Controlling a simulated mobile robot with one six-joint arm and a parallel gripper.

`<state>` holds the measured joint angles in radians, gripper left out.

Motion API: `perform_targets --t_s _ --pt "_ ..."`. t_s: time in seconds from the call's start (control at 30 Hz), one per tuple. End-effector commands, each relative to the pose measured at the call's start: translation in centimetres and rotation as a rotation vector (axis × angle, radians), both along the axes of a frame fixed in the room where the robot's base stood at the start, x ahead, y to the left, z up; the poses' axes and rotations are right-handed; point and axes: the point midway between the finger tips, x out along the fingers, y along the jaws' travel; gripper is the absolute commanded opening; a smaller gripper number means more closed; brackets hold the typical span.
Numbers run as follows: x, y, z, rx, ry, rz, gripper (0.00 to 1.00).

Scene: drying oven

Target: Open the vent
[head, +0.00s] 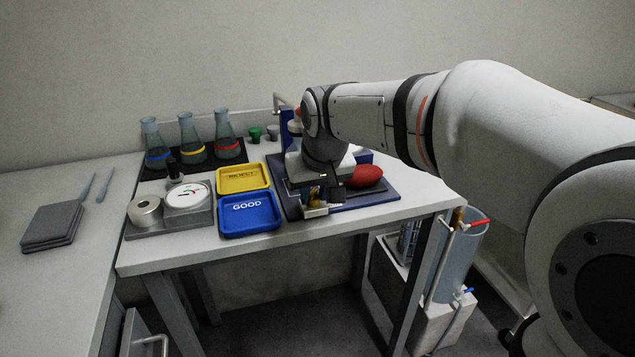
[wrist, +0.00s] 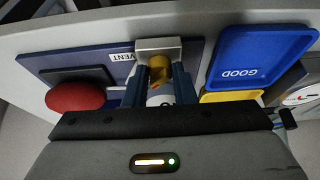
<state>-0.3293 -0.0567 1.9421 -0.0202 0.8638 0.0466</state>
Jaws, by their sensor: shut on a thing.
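My gripper (head: 318,200) points down at the near left part of a dark blue panel on the bench. In the wrist view its two fingers (wrist: 159,95) are closed around a brass-yellow knob (wrist: 160,68) at a grey metal block (wrist: 158,46). A white label reading VENT (wrist: 122,57) lies on the blue panel (wrist: 196,55) beside this block. The knob's lower part is partly hidden by the fingers. I cannot tell from these frames how far the knob is turned.
A red bulb-like part (head: 367,176) sits right of my gripper on the panel. A blue GOOD tray (head: 232,228) and a yellow tray (head: 228,189) stand close on the left. Flasks (head: 189,149) stand farther back. The bench's front edge is near.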

Motion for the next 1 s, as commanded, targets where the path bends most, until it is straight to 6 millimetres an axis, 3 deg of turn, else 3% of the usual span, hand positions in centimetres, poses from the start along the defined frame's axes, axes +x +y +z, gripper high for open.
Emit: perform_targets --t_s 0.6,1.0 --pt "0.13 0.71 0.09 0.003 -0.004 -0.558 0.01" --pt "0.21 0.87 0.1 0.005 -0.004 -0.77 0.01"
